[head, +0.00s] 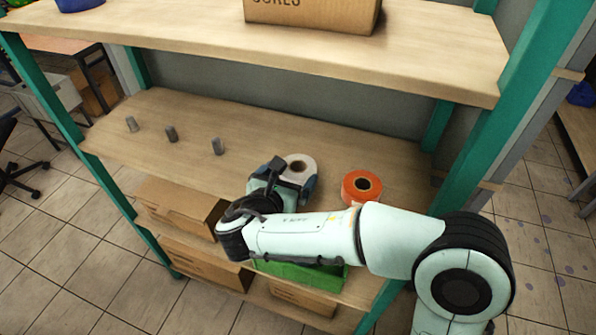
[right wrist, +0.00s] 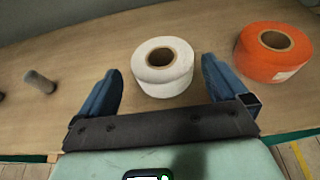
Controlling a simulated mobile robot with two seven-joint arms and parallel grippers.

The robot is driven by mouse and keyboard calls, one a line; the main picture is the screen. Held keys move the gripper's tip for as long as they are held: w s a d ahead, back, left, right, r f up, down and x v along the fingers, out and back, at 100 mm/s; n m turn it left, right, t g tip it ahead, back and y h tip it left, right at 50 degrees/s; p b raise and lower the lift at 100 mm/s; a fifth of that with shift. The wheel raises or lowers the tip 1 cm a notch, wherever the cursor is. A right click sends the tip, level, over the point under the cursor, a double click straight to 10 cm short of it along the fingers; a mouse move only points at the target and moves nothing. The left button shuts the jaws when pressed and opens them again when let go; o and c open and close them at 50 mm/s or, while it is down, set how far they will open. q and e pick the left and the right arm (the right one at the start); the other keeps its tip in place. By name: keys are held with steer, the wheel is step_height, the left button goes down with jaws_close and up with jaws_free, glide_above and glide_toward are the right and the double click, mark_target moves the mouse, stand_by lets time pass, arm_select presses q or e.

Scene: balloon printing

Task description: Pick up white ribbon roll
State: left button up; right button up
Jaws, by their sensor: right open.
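The white ribbon roll (head: 301,164) lies flat on the middle shelf in the head view, partly hidden by my right gripper (head: 288,178). In the right wrist view the white roll (right wrist: 162,67) lies just ahead of my right gripper (right wrist: 163,80), between the lines of its two blue fingers. The gripper is open and empty, and its fingers stand apart on either side of the roll's near part. My left gripper is not in view.
An orange ribbon roll (head: 361,187) lies to the right of the white one; it also shows in the right wrist view (right wrist: 272,52). Several grey pegs (head: 171,133) stand on the shelf's left half. The upper shelf (head: 200,33) overhangs behind. Cardboard boxes (head: 180,207) and a green crate (head: 300,273) sit below.

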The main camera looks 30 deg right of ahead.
mark_target(301, 164)
steer(key=shift+w+d+f, duration=0.25)
steer(key=shift+w+d, duration=0.2)
steer(key=x, duration=0.5)
steer(key=shift+s+f, duration=0.15)
steer(key=shift+f, duration=0.05)
steer(key=c, duration=0.8)
step_height(301, 164, up, 10)
steer(key=shift+r+p, duration=0.1)
steer(key=shift+p, duration=0.8)
